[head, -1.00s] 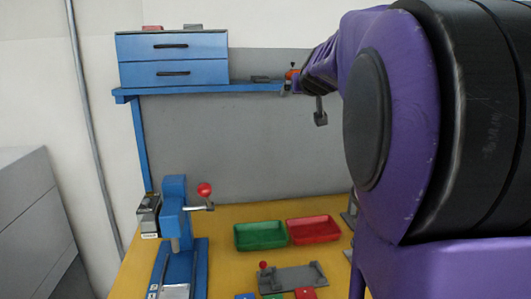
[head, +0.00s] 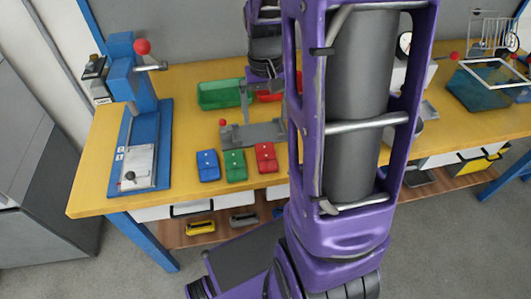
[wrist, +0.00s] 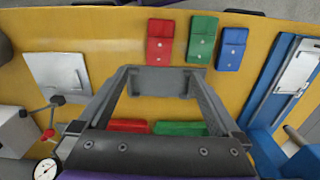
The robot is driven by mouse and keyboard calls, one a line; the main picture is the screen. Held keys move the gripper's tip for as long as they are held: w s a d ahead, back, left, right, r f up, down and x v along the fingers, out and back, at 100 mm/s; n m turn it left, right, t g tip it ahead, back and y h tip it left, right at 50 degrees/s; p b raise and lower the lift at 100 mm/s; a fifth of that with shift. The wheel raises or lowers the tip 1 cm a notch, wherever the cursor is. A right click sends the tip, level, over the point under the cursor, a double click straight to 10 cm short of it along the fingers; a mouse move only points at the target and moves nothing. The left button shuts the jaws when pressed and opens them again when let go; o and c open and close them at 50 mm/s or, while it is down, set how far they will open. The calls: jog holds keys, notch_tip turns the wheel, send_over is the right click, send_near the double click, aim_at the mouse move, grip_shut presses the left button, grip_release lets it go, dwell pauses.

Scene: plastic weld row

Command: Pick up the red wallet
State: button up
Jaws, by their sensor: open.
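The red wallet (head: 266,157) lies flat on the yellow bench top near its front edge, at the right end of a row with a green wallet (head: 235,164) and a blue wallet (head: 207,165). In the wrist view the red wallet (wrist: 160,42) lies beyond the fingertips, left of the green and blue ones. My gripper (wrist: 160,78) is open and empty, pointing down above the grey fixture behind the wallets. In the head view my arm hides part of the gripper.
A grey fixture (head: 253,134) with a red knob stands behind the wallets. A green tray (head: 219,95) and a partly hidden red tray (wrist: 128,126) are behind it. A blue press (head: 122,60) stands left. The bench's front left corner is clear.

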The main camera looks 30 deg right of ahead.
jog(key=b, duration=0.1)
send_over(266, 151)
jog(key=f, duration=0.8)
jog(key=shift+s+a+f, duration=0.2)
jog(key=shift+a+f, duration=0.05)
jog(key=shift+f, duration=0.15)
jog(key=shift+w+d+f+b, duration=0.15)
jog(key=shift+f+b, duration=0.15)
jog(key=shift+f, duration=1.05)
jog(key=shift+w+d+f+b, duration=0.1)
jog(key=shift+f+b, duration=0.15)
jog(key=shift+f, duration=1.05)
jog(key=c, duration=1.4)
notch_tip(266, 151, up, 10)
jog(key=shift+a+r+p, duration=0.1)
jog(key=shift+p, duration=0.75)
